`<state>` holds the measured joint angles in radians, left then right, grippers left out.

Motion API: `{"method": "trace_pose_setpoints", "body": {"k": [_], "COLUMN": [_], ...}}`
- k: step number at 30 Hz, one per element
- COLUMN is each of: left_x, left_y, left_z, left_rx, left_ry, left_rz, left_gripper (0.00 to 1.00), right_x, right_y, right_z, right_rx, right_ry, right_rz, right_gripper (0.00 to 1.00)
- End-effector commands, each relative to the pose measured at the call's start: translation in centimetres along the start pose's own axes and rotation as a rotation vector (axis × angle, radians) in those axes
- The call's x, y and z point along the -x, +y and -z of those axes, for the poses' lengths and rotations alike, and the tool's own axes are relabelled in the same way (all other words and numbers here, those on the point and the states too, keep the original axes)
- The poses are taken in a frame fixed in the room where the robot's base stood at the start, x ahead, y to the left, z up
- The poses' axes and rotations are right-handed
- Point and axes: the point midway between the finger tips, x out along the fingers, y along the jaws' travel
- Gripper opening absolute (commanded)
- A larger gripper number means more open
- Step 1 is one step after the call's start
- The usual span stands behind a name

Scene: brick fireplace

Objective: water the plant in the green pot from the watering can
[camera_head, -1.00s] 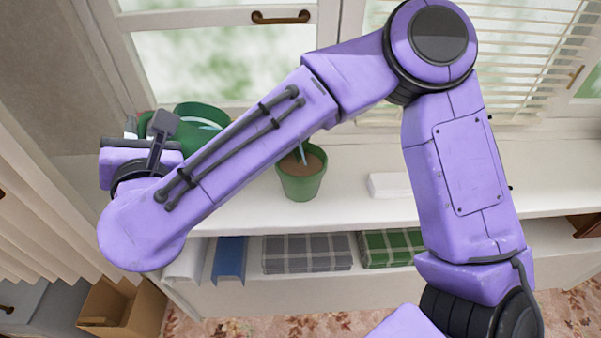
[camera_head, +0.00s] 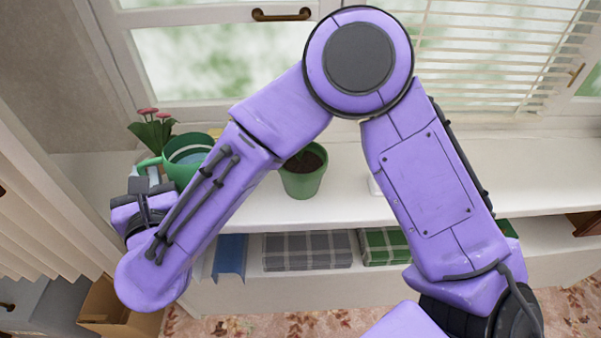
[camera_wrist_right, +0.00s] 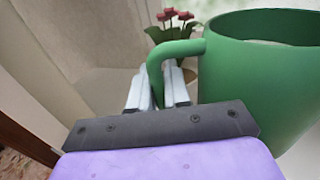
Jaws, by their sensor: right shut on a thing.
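The green watering can (camera_head: 184,147) is at the left over the white ledge, with bluish water visible inside. It looks upright; I cannot tell if its base touches the ledge. My right gripper (camera_head: 148,182) is shut on the can's handle, which shows between the fingers in the right wrist view (camera_wrist_right: 174,52). The can's green body (camera_wrist_right: 262,75) fills the right of that view. The green pot (camera_head: 302,184) stands on the ledge right of the can, with dark soil (camera_head: 306,159). My right forearm covers part of the pot and hides most of its plant. My left gripper is out of view.
A plant with red flowers (camera_head: 148,113) stands behind the can, at the back left. The window (camera_head: 205,60) and blinds (camera_head: 500,55) close off the back. Folded cloths (camera_head: 307,250) lie on the shelf below. The ledge (camera_head: 345,205) right of the pot has free room.

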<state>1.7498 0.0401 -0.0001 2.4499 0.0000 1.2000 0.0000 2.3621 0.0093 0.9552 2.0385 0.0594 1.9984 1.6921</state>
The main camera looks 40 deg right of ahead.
Motion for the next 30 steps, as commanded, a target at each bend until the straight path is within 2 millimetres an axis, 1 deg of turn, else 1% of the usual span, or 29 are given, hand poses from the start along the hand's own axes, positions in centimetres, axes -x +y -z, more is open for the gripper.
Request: {"method": "trace_pose_setpoints", "body": {"k": [1,3,6,17,20,27,30], "left_x": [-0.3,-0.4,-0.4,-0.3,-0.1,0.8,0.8], "left_y": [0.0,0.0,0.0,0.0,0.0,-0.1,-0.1], "left_z": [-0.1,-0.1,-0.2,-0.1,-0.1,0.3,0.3], "left_rx": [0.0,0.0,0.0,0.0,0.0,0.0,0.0], "left_ry": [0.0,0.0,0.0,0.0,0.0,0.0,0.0], "left_rz": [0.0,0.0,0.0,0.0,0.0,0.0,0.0], "left_gripper": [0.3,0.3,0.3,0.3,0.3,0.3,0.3], "right_x": [0.0,0.0,-0.1,-0.1,-0.1,-0.1,-0.1], "right_y": [0.2,0.5,0.6,0.7,0.7,0.8,0.8], "right_z": [0.6,1.1,1.4,1.4,0.9,-1.3,-1.7], "right_rx": [0.016,0.032,0.043,0.047,0.046,0.045,0.047], "right_ry": [-0.002,-0.002,-0.001,-0.001,-0.002,-0.002,-0.002], "right_rz": [-0.001,-0.002,-0.001,-0.001,-0.001,-0.001,-0.001], "right_gripper": [0.0,0.0,0.0,0.0,0.0,0.0,0.0]}}
